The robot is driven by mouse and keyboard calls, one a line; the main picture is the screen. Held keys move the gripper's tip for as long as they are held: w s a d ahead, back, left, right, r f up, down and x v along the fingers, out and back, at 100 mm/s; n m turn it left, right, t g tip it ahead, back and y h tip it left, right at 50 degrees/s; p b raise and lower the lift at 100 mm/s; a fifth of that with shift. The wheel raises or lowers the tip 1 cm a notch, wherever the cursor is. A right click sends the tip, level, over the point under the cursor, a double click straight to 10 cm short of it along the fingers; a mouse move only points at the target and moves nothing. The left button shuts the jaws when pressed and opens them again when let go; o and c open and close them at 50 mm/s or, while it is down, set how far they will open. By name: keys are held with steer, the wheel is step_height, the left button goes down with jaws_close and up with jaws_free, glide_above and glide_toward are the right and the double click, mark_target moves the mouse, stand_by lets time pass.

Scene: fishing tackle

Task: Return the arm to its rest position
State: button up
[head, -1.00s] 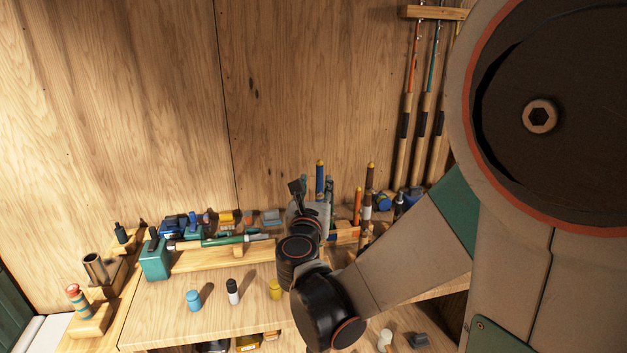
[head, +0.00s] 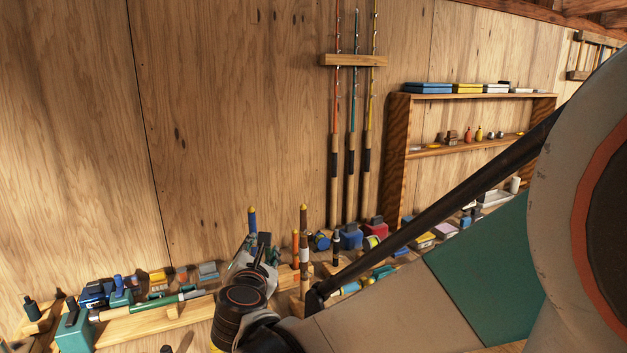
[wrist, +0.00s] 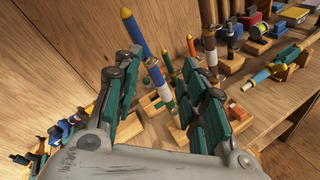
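My gripper (head: 262,250) is at the end of my arm in the head view, above the back of the bench near the upright floats. In the wrist view, its two green-padded fingers (wrist: 165,95) are spread apart with nothing held between them. Beyond the fingers stand a blue and white float (wrist: 148,52) and an orange one (wrist: 168,62). In the head view the blue float (head: 252,220) shows just behind the gripper. My forearm crosses the lower right and hides part of the bench.
A green-handled rod piece (head: 160,302) lies on a wooden rack at left, beside a teal box (head: 74,330). Fishing rods (head: 351,150) hang on the wall. A wooden shelf (head: 398,150) stands at right. The space above the bench at left looks free.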

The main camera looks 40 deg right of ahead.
steer(key=s+a+f+m+g+y+b, duration=0.1)
steer(key=s+a+f+m+y, duration=0.3)
steer(key=s+m, duration=0.5)
steer(key=s+a+f+m+g+y+b, duration=0.1)
steer(key=s+a+f+m+g+y, duration=0.3)
steer(key=s+a+m, duration=0.4)
steer(key=a+m+y, duration=0.1)
steer(key=m, duration=0.3)
steer(key=shift+s+a+f+m+y, duration=0.2)
steer(key=shift+s+f+m+y, duration=0.1)
steer(key=shift+s+m, duration=0.1)
